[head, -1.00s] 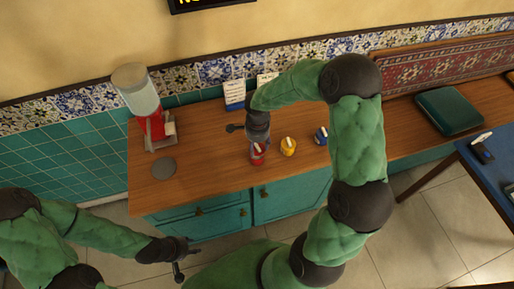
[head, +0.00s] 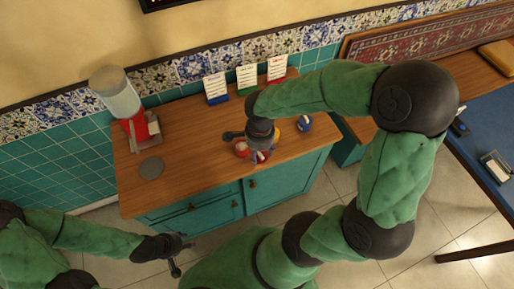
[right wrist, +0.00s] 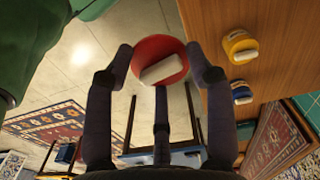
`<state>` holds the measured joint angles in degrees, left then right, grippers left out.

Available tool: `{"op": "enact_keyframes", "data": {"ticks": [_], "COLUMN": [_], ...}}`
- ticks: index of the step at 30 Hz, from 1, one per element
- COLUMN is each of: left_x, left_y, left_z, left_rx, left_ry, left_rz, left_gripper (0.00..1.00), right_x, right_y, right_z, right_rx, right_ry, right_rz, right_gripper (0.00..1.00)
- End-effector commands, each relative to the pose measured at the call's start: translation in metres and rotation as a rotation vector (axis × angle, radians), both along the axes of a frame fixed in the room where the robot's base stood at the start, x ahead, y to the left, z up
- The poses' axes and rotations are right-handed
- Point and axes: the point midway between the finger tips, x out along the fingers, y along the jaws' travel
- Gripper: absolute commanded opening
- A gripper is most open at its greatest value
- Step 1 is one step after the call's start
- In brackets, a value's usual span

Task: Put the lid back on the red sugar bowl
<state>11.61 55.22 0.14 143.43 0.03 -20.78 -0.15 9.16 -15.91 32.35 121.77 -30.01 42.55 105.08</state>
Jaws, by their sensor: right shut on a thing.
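My right gripper (head: 256,142) is shut on a red round piece with a white bar on top, which I take for the lid (head: 262,158). It is low over the front of the wooden counter. In the right wrist view the red lid (right wrist: 150,55) sits between the fingertips, white bar facing the camera. Another red piece, apparently the sugar bowl (head: 241,149), shows just left of the gripper, partly hidden by it. I cannot tell whether lid and bowl touch. My left gripper (head: 178,256) is open and empty, low in front of the counter.
A yellow bowl (head: 279,132) and a blue bowl (head: 304,123) stand right of my right gripper. Cards (head: 247,79) stand at the back. A red dispenser (head: 136,127) and a grey disc (head: 151,168) are on the left. The counter between disc and gripper is clear.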

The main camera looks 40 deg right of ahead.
Motion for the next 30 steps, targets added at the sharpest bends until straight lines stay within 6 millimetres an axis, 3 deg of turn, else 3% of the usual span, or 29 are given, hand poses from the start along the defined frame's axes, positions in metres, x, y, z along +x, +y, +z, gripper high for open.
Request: {"op": "enact_keyframes", "data": {"ticks": [15, 21, 30], "left_x": [0.000, 0.000, 0.000], "left_y": [0.000, 0.000, 0.000], "left_z": [0.005, 0.006, 0.000], "left_rx": [0.000, 0.000, 0.000], "left_ry": [0.000, 0.000, 0.000], "left_rz": [0.000, 0.000, 0.000], "left_gripper": [0.40, 0.40, 0.40], "right_x": [0.114, 0.130, 0.132], "right_y": [-0.012, -0.013, -0.014], "right_z": [-0.041, -0.051, -0.063], "right_rx": [0.001, 0.001, 0.000], "right_ry": [-0.001, -0.002, -0.003], "right_rz": [-0.128, -0.152, -0.154], "right_gripper": [0.26, 0.26, 0.25]}}
